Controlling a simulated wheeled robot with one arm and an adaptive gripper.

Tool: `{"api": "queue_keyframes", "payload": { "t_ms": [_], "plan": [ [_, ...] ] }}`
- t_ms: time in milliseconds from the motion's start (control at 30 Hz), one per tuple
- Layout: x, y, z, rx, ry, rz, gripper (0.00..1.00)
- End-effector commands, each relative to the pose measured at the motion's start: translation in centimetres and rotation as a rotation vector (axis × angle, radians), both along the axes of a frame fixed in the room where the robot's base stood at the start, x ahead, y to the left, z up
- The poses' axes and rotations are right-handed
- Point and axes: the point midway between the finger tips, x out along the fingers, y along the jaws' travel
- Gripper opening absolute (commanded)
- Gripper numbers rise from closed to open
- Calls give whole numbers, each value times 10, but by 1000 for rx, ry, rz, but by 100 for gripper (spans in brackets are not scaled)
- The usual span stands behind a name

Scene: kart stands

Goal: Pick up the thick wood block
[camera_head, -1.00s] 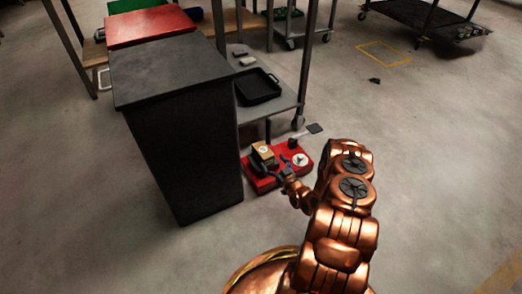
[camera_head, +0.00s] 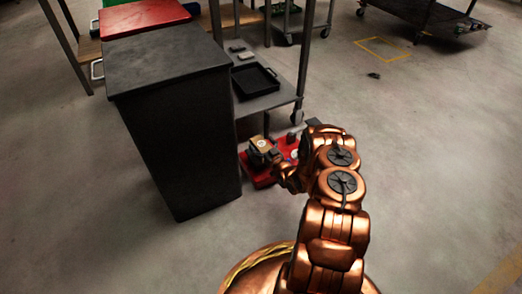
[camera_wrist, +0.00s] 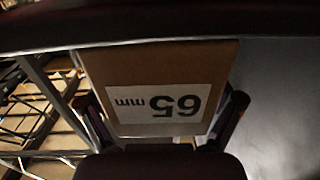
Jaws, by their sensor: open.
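The wood block (camera_head: 261,144) shows small in the head view, above the left part of a red base (camera_head: 258,177) on the floor. In the wrist view the block (camera_wrist: 160,68) is large and close, a brown face with a white label reading "65 mm" upside down. My gripper (camera_wrist: 165,118) is open, with one dark finger on each side of the block. Whether either finger touches it, I cannot tell. In the head view my gripper (camera_head: 272,160) is at the block, and my arm hides the right part of the red base.
A tall black cabinet (camera_head: 180,130) stands just left of the red base. A grey shelf cart (camera_head: 275,101) with a black tray (camera_head: 255,82) stands behind it, its post close to my arm. The floor (camera_head: 430,170) to the right is clear.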

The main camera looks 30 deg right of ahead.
Motion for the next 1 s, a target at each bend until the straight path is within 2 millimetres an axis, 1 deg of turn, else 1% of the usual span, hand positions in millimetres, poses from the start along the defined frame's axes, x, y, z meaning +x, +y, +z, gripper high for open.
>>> {"api": "queue_keyframes", "payload": {
  "t_ms": [67, 667, 700, 1000],
  "plan": [
    [0, 0, 0, 0, 0, 1, 92],
    [0, 1, -1, 1, 1, 2, 30],
    [0, 1, -1, 1, 1, 2, 29],
    [0, 1, 0, 0, 1, 2, 27]
  ]
}}
